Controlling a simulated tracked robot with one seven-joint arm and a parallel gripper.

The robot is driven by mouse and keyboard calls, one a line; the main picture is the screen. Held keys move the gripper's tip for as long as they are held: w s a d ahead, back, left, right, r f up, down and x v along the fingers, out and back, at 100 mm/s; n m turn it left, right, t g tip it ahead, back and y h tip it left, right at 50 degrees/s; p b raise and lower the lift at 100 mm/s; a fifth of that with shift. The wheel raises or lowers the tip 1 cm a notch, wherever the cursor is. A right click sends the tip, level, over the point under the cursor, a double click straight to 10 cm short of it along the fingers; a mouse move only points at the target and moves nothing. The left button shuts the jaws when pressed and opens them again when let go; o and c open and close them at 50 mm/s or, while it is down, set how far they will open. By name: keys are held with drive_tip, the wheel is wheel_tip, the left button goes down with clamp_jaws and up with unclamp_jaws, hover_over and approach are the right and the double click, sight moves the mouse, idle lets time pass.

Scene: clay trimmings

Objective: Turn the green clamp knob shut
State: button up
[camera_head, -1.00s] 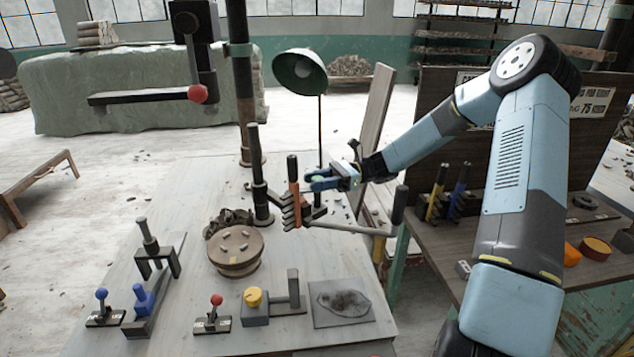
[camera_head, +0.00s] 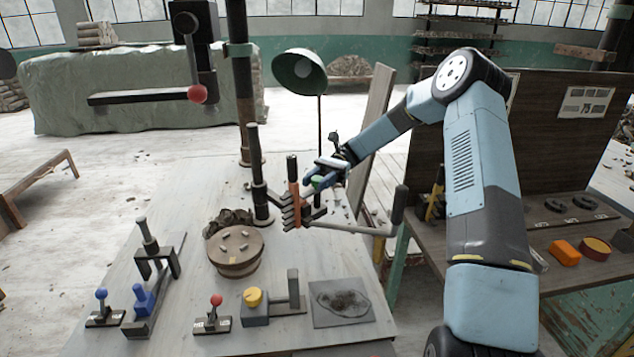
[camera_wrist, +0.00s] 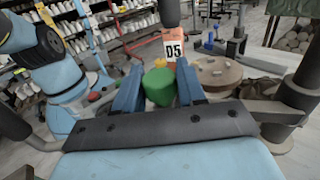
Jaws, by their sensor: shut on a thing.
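The green clamp knob (camera_wrist: 159,86) sits between the two blue fingers of my gripper (camera_wrist: 158,92) in the wrist view. My gripper is shut on it. In the head view the knob (camera_head: 318,181) shows as a small green patch, partly hidden by my gripper (camera_head: 322,178). It is just right of an orange upright piece (camera_head: 293,178) on a dark clamp assembly at the back of the table.
A round wooden wheel (camera_head: 236,250) with small bits on it stands left of the clamp. A grey bar (camera_head: 350,229) with an upright handle extends right. Red (camera_head: 215,301), blue (camera_head: 101,294) and yellow (camera_head: 253,296) knobs stand along the front. A green lamp (camera_head: 300,71) rises behind.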

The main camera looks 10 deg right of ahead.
idle(0.4)
drive_tip(key=o, duration=0.9)
drive_tip(key=shift+o, duration=0.2)
drive_tip(key=v, duration=1.4)
drive_tip(key=shift+a, duration=0.1)
